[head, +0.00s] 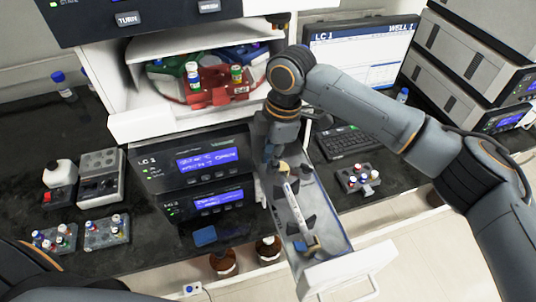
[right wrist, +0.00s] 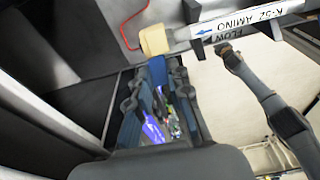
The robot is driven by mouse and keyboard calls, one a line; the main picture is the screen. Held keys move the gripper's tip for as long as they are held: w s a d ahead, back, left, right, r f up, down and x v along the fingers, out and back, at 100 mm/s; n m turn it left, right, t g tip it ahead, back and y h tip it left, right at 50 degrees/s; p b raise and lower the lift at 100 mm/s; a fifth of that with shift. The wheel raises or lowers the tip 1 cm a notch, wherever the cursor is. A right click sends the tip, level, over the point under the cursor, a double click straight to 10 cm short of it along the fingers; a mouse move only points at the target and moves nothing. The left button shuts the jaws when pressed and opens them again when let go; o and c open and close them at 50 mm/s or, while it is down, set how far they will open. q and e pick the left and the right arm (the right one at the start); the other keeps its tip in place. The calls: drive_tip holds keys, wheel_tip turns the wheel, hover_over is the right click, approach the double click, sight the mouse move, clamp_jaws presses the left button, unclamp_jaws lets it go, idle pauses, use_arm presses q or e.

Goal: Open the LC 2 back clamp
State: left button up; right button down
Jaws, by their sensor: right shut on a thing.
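My right gripper (head: 272,160) points down at the column's back end. In the right wrist view its fingertips (right wrist: 157,68) are close together beside the fitting, shut on the back clamp, which is mostly hidden. My left gripper is out of view.
A red holder with vials (head: 215,88) stands in the open compartment above. A monitor (head: 362,52) and keyboard (head: 343,142) are behind the drawer at right, with a vial rack (head: 360,180) nearby. Brown bottles (head: 223,262) stand below. Floor is clear at lower right.

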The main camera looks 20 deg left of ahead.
sight(283, 164)
drive_tip(key=shift+w+d+r+g+y+p, duration=0.25)
drive_tip(key=shift+d+g+y+p, duration=0.2)
drive_tip(key=shift+y, duration=0.35)
drive_tip(key=shift+w+d+f+g+y, duration=0.1)
drive_tip(key=shift+w+d+g+y, duration=0.2)
drive_tip(key=shift+g+y, duration=0.35)
drive_tip(key=shift+w+d+f+g+y+b, duration=0.15)
drive_tip(key=shift+d+g+y+b, duration=0.2)
drive_tip(key=shift+y, duration=0.3)
drive_tip(key=shift+w+d+f+g+y+b, duration=0.15)
drive_tip(key=shift+g+y+b, duration=0.2)
drive_tip(key=shift+y+b, duration=0.2)
drive_tip(key=d+g+y+b, duration=0.1)
drive_tip(key=y+b, duration=0.1)
drive_tip(key=b, duration=0.3)
drive_tip(key=w+d+f+g+y+b, duration=0.1)
drive_tip(key=g+y+b, duration=0.1)
drive_tip(key=b, duration=0.3)
drive_tip(key=w+d+f+g+y+b, duration=0.1)
drive_tip(key=g+y+b, duration=0.1)
drive_tip(key=b, duration=0.3)
drive_tip(key=shift+y, duration=0.65)
drive_tip(key=shift+g+y+b, duration=0.3)
drive_tip(key=shift+y+b, duration=0.2)
drive_tip(key=shift+b, duration=0.4)
drive_tip(key=shift+r, duration=0.1)
drive_tip(key=c, duration=1.2)
unclamp_jaws()
drive_tip(key=shift+d, duration=0.1)
